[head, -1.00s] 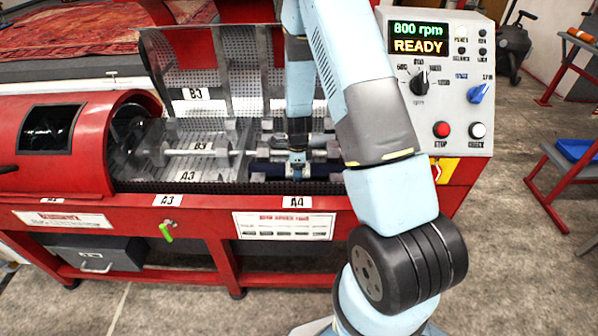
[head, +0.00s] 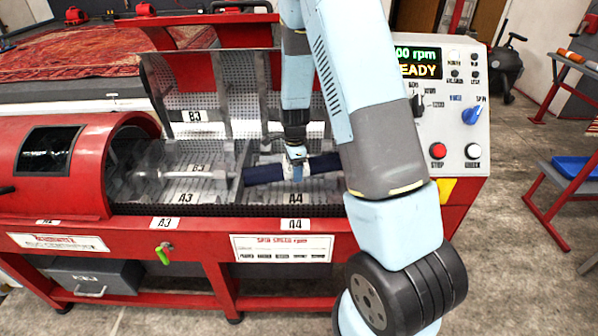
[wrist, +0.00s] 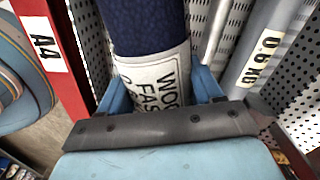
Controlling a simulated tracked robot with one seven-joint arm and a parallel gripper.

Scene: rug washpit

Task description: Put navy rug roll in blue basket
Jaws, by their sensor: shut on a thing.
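The navy rug roll (head: 264,174) has a white paper band (wrist: 155,80) with black print around its middle. My gripper (head: 297,158) is shut on the roll at that band, and its blue fingers lie on both sides of the band in the wrist view (wrist: 160,98). The roll is roughly level, above the A4 bay (head: 297,198) of the red machine. My arm hides the roll's right end in the head view. A blue thing (head: 574,166) on a red-framed stand at the right may be the blue basket; only part of it shows.
The red spin machine (head: 60,165) has a raised perforated lid (head: 190,85) behind the bays. A pale roller (head: 180,174) lies in the left bay. A control panel (head: 455,110) stands to the right of my arm. Bare floor (head: 500,225) lies between machine and stand.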

